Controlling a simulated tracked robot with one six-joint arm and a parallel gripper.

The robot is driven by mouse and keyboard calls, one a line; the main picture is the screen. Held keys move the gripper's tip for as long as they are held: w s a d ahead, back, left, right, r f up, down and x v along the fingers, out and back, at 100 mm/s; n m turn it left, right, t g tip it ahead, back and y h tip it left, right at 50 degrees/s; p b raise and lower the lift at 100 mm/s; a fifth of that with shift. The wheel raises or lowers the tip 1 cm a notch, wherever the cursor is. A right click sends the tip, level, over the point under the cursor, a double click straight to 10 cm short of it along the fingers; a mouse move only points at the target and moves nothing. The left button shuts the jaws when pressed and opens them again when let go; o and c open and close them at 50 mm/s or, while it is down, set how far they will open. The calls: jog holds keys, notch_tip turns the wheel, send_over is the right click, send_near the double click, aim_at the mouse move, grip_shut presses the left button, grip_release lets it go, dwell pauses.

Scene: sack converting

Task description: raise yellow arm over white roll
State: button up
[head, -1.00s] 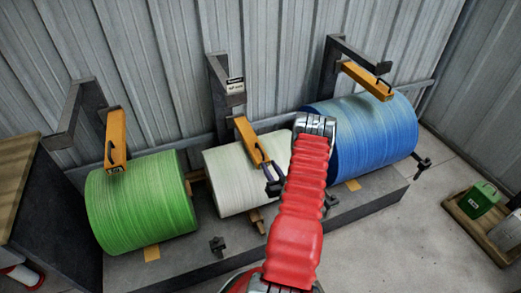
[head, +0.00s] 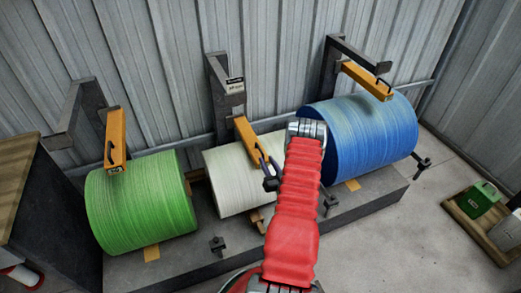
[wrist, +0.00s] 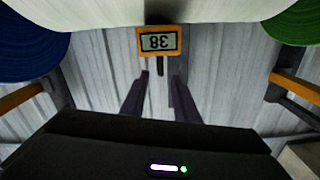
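The white roll (head: 232,183) lies on its stand between the green and blue rolls. Its yellow arm (head: 246,139) slopes down over it, with the lower end close to the roll. In the wrist view, the yellow arm's end (wrist: 140,43) carries a display reading 38, upside down, with a short dark handle (wrist: 160,67) beside it. My gripper (wrist: 160,76) is open, its two dark fingers apart, with the handle appearing between their tips. Contact cannot be told. In the head view my gripper (head: 270,170) is beside the yellow arm's lower end, partly hidden by my red sleeve.
The green roll (head: 140,205) with its yellow arm (head: 116,140) is at left. The blue roll (head: 370,135) with its yellow arm (head: 367,80) is at right. Dark brackets (head: 224,90) stand against the corrugated wall. A pallet (head: 470,228) with containers is on the floor at right.

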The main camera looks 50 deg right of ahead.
send_near(256, 142)
jog(key=x, duration=0.5)
jog(key=shift+w+d+f, duration=0.15)
jog(key=shift+d+f, duration=0.1)
jog(key=shift+f, duration=0.15)
grip_shut()
